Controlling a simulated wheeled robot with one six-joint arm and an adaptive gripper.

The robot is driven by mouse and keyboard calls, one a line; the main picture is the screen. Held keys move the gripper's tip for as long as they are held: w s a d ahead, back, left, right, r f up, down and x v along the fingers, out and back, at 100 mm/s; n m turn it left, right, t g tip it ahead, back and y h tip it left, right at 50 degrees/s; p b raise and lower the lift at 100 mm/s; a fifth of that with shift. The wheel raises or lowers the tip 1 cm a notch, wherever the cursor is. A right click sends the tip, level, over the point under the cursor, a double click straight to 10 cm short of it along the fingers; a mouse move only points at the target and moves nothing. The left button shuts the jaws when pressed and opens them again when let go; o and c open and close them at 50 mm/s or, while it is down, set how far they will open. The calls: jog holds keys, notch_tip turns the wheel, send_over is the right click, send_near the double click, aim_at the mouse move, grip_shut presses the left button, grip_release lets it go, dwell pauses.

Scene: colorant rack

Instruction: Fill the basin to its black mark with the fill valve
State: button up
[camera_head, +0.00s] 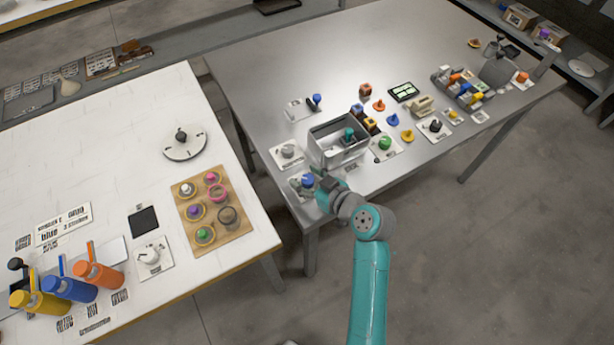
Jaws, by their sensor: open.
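The basin (314,151) is a grey open box near the front edge of the metal table, with a teal object and a grey part inside it. Its black mark and any water level are too small to make out. A blue knob (307,180) on a pale plate stands in front of the basin; I cannot tell whether it is the fill valve. A grey knob (288,151) on a white plate stands left of the basin. My gripper (317,186) is at the table's front edge, close to the blue knob's right side. It is open; its fingers are small and partly hidden.
A green knob (384,143) and several coloured blocks and knobs stand right of the basin. A blue-topped lever (316,100) is behind it. The white table (110,150) at left holds bottles and a wooden board (232,240). The metal table's back is clear.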

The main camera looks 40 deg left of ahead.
grip_shut()
jog(key=shift+s+m+t+h, duration=0.1)
jog(key=shift+m+t+h, duration=0.2)
jog(key=shift+m+t, duration=0.75)
jog(key=shift+m+t+h, duration=0.6)
jog(key=shift+m+t, duration=0.35)
jog(key=shift+t, duration=0.2)
grip_release()
jog(key=shift+d, duration=0.1)
